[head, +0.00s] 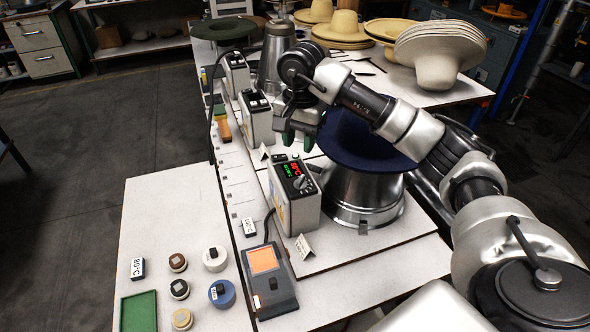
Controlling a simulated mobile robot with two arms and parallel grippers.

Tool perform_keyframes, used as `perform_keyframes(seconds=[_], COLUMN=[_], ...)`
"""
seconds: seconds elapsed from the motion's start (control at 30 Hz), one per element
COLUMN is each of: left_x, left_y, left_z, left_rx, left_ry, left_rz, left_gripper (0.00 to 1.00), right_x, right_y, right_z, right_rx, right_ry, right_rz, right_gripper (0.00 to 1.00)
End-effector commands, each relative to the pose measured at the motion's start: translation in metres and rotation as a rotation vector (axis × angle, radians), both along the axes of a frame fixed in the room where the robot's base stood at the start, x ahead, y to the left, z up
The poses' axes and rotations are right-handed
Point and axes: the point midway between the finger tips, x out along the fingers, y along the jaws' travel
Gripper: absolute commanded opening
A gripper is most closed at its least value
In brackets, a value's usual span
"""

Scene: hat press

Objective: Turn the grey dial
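The grey dial (301,182) is a small knob on the sloping top of the nearest control box (293,210), beside a red and green lit display. My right gripper (298,138) hangs beyond this box, pointing down, apart from the dial. Its two dark fingers look spread with nothing between them. My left gripper is not in view.
A dark blue hat (362,140) sits on a metal press (350,197) right of the box. Two more control boxes, the middle one (258,117) and the far one (236,73), stand behind. A small folded card (304,246) and an orange-screened device (266,275) lie in front.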

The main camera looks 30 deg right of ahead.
Motion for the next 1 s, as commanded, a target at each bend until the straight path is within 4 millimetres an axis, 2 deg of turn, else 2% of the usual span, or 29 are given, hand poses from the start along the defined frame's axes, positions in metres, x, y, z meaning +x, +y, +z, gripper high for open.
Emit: perform_keyframes(seconds=[0.17,0.6,0.8,1.0], left_x=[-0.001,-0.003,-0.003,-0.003], left_y=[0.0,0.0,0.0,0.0], left_z=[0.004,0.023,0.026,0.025], left_rx=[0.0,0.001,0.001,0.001], left_ry=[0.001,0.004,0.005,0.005], left_rz=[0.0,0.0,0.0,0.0], left_gripper=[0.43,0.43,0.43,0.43], right_x=[-0.002,-0.002,-0.001,-0.001], right_y=[-0.005,-0.004,-0.004,-0.004], right_z=[-0.011,-0.088,-0.104,-0.106], right_rx=[-0.023,-0.017,-0.018,-0.017], right_ry=[0.013,0.012,0.008,0.006], right_rz=[0.001,0.0,0.001,0.001], right_gripper=[0.37,0.37,0.37,0.37])
